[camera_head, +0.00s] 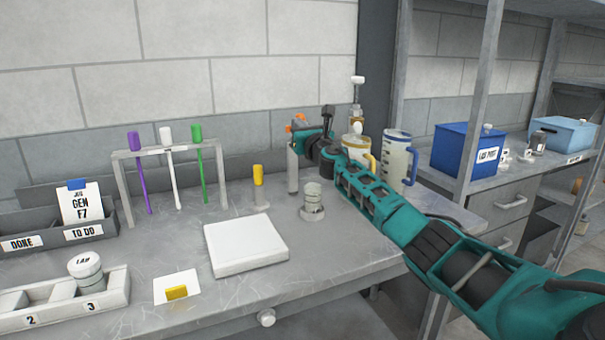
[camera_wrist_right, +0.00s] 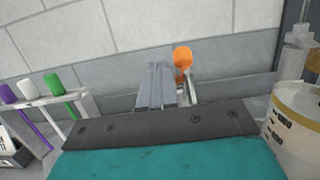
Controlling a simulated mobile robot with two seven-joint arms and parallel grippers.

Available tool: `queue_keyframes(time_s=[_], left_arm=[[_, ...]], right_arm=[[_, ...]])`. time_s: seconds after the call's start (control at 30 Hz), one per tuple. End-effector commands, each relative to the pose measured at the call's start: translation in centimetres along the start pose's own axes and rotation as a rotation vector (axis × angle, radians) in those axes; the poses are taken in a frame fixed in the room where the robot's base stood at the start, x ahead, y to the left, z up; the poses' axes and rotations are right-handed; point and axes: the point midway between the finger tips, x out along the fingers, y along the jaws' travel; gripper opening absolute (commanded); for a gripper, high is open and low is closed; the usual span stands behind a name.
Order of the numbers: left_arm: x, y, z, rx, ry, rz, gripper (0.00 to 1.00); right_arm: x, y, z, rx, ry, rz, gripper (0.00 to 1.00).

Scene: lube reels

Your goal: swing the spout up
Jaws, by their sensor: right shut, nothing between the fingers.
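A grey upright post (camera_head: 293,168) stands at the back of the bench, with small orange parts (camera_head: 298,120) at its top. I cannot tell for sure which part is the spout. My right gripper (camera_head: 303,135) reaches in from the right and is at the post's top, partly hiding it. In the right wrist view the gripper's grey fingers (camera_wrist_right: 156,88) are shut and empty. A rounded orange end (camera_wrist_right: 183,57) on a pale metal stem (camera_wrist_right: 190,92) stands just right of them. Whether they touch is unclear. My left gripper is not in view.
Two jugs (camera_head: 397,160) stand right of the post, behind my right arm. A capped metal fitting (camera_head: 312,200), a yellow-topped marker (camera_head: 258,185) and a white pad (camera_head: 245,245) are in front. A rack (camera_head: 165,152) holds coloured sticks at left.

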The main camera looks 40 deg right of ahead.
Motion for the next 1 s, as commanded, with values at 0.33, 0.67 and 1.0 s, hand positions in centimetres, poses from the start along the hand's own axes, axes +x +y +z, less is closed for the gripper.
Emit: queue_keyframes(time_s=[0.33,0.67,1.0], left_arm=[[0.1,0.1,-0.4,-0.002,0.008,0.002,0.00],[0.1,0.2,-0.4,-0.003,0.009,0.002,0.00],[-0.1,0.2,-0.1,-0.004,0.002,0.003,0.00]], right_arm=[[1.7,0.1,1.6,0.000,0.000,0.001,0.00],[1.7,0.0,1.7,0.000,-0.001,0.001,0.00],[1.6,0.0,1.7,0.000,-0.001,0.000,0.00]])
